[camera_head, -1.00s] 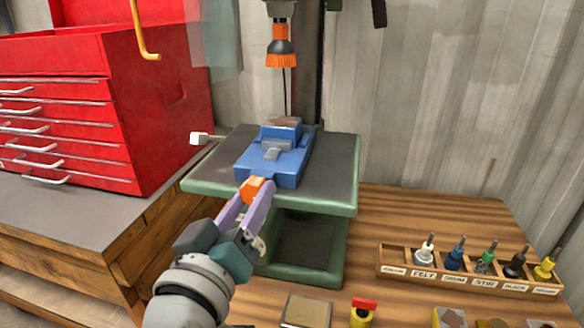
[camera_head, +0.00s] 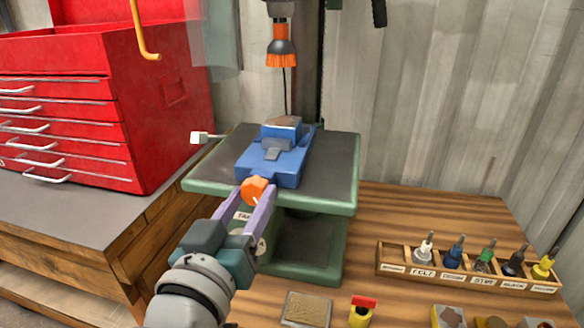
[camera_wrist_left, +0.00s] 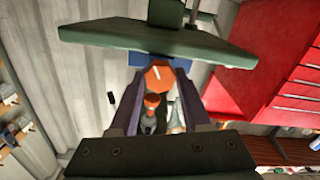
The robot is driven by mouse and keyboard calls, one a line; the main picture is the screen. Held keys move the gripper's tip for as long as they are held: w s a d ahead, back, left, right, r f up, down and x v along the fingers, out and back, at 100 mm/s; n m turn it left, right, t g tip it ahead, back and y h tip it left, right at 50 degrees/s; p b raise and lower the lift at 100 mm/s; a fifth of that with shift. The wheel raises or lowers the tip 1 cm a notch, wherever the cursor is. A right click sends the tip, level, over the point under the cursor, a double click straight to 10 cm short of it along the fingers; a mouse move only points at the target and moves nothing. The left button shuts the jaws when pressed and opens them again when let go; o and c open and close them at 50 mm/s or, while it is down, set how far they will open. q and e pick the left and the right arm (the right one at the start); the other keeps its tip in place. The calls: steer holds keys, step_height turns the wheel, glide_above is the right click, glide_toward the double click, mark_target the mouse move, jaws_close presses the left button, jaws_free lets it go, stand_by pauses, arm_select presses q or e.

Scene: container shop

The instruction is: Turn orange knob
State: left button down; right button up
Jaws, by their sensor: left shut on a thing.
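The orange knob (camera_head: 254,191) is a faceted knob at the front end of the blue vise (camera_head: 287,164) on the drill press table. My left gripper (camera_head: 256,196) is shut on the knob, with one purple finger on each side of it. The left wrist view shows the knob (camera_wrist_left: 158,75) face-on between the finger ends, with a short white line on its face pointing up and slightly left. The fingers hide parts of the knob's sides. My right gripper is in neither view.
The green-edged press table (camera_head: 335,176) is just beyond the fingers. An orange-collared spindle (camera_head: 281,52) hangs above the vise. A red tool chest (camera_head: 165,90) stands left.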

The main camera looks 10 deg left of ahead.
arm_select(q)
steer(key=shift+c, duration=1.8)
jaws_free()
steer(key=s, duration=1)
steer(key=shift+a, duration=0.15)
